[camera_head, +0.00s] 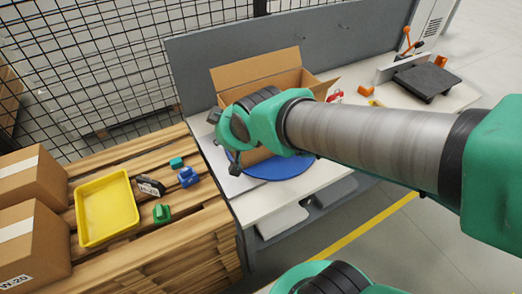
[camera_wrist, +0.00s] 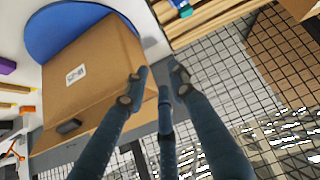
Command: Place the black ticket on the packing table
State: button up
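A small black piece with white lettering (camera_head: 150,186) lies on the wooden planks at the left, between the yellow tray and a blue piece; it looks like the black ticket. The packing table (camera_head: 330,176) has a white top and stands right of the planks. My gripper (camera_head: 222,142) is above the table's left part, in front of the open cardboard box, right of and higher than the black piece. In the wrist view, its fingers (camera_wrist: 161,82) are spread with nothing between them. The black piece cannot be made out in the wrist view.
The cardboard box (camera_head: 262,72) sits on a blue disc (camera_head: 290,168). A yellow tray (camera_head: 107,208), green piece (camera_head: 162,213), blue piece (camera_head: 188,177) and teal piece (camera_head: 176,163) are on the planks. Closed boxes (camera_head: 30,245) stand at left. Wire fencing (camera_head: 90,60) runs behind.

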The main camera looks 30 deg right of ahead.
jog(key=s+d+r+m+g, duration=0.1)
jog(key=s+r, duration=0.2)
jog(key=s, duration=0.5)
jog(key=s+d+r+m+g, duration=0.1)
jog(key=s+d+r+m, duration=0.1)
jog(key=s, duration=0.6)
jog(key=shift+s+r+g, duration=0.15)
jog(key=shift+r+g, duration=0.25)
jog(key=shift+o, duration=0.3)
jog(key=shift+d, duration=0.1)
jog(key=o, duration=0.7)
jog(key=shift+o, duration=0.2)
